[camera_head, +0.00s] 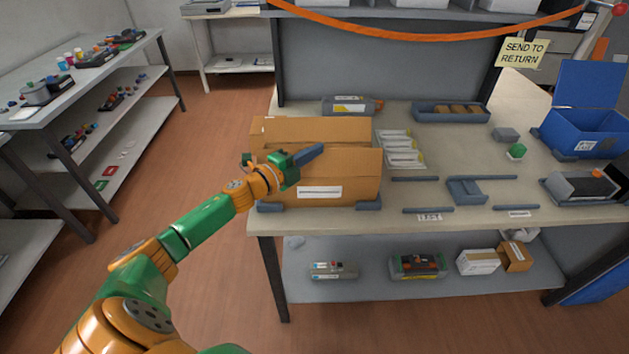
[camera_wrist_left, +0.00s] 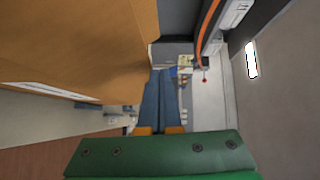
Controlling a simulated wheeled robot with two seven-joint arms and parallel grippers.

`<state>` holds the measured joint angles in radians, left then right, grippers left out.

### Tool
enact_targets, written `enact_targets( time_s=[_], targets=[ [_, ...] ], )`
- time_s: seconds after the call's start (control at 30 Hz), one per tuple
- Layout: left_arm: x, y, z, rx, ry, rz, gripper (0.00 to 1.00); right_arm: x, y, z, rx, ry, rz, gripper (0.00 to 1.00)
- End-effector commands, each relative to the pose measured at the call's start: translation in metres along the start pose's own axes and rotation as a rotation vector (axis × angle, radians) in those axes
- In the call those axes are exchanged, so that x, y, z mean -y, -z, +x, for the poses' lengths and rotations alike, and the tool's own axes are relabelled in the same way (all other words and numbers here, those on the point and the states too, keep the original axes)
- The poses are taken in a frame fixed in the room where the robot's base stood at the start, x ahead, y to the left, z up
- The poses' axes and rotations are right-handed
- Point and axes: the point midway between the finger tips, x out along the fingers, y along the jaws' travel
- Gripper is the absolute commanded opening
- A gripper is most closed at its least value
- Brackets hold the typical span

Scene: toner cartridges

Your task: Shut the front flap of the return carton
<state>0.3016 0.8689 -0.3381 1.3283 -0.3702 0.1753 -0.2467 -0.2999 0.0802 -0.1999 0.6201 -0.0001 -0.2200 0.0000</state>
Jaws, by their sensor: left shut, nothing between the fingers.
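The return carton (camera_head: 345,170) is a brown cardboard box at the left end of the table, with a white label on its front. A wide brown panel (camera_head: 335,128) shows behind the front's upper edge. I cannot tell the front flap's exact angle. My left gripper (camera_head: 320,149) is shut and empty, at the upper edge of the carton's front, fingers pointing right. In the left wrist view, its blue fingers (camera_wrist_left: 159,98) are together, close beside the carton's cardboard (camera_wrist_left: 75,45). Contact cannot be told. My right gripper is out of view.
Grey holders brace the carton's base. White packets (camera_head: 400,150) lie to its right, a toner cartridge (camera_head: 350,105) behind. A grey tray (camera_head: 423,117), blue bin (camera_head: 572,143) and printer-like unit (camera_head: 580,190) stand farther right. The lower shelf (camera_head: 380,290) holds cartridges and small boxes.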

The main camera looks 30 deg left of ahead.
Motion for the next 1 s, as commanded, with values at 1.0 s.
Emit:
enact_targets(
  time_s=[1.0],
  targets=[
    [-0.031,-0.037,0.037,0.001,-0.194,-0.200,0.00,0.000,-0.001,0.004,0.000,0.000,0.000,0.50]
  ],
)
